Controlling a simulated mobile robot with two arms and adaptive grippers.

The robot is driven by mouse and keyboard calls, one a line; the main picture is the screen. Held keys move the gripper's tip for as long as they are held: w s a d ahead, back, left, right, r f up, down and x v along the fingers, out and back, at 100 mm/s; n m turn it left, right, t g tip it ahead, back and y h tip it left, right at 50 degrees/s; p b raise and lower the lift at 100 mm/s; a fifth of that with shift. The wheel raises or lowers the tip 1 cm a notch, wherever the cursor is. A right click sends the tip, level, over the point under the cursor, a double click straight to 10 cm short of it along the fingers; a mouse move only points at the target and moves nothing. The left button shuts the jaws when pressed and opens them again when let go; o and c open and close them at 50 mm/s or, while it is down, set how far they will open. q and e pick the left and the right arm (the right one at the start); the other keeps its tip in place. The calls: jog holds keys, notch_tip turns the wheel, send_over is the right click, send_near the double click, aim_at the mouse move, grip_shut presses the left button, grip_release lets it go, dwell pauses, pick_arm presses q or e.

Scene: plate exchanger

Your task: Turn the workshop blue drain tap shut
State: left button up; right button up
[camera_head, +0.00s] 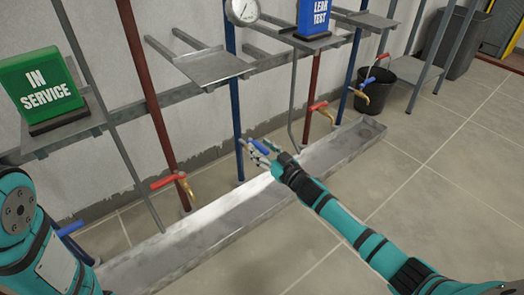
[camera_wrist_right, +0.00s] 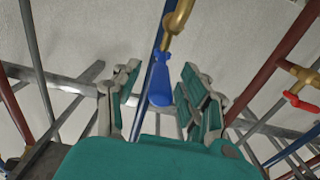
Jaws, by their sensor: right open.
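A tap with a blue lever handle (camera_head: 258,146) and a brass body sits low on the blue pipe (camera_head: 236,110) in the middle of the head view. My right gripper (camera_head: 263,156) is at this tap, its fingers partly covering it. In the right wrist view the blue handle (camera_wrist_right: 160,86) shows between the spread fingers of the right gripper (camera_wrist_right: 161,98), with a gap on each side. The brass body (camera_wrist_right: 178,17) is above it. Two more blue handles show, one at far left (camera_head: 70,228) and one at right (camera_head: 369,80). My left gripper is out of frame.
Red-handled taps stand to the left (camera_head: 168,181) and right (camera_head: 318,106) of the middle pipe. A metal trough (camera_head: 200,245) runs along the floor below. A green IN SERVICE sign (camera_head: 42,88), a blue LEAK TEST sign (camera_head: 313,18) and a black bucket (camera_head: 376,91) are nearby. The floor at right is clear.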

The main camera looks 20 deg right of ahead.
jog(key=shift+c, duration=0.4)
grip_shut()
jog(key=shift+d, duration=0.1)
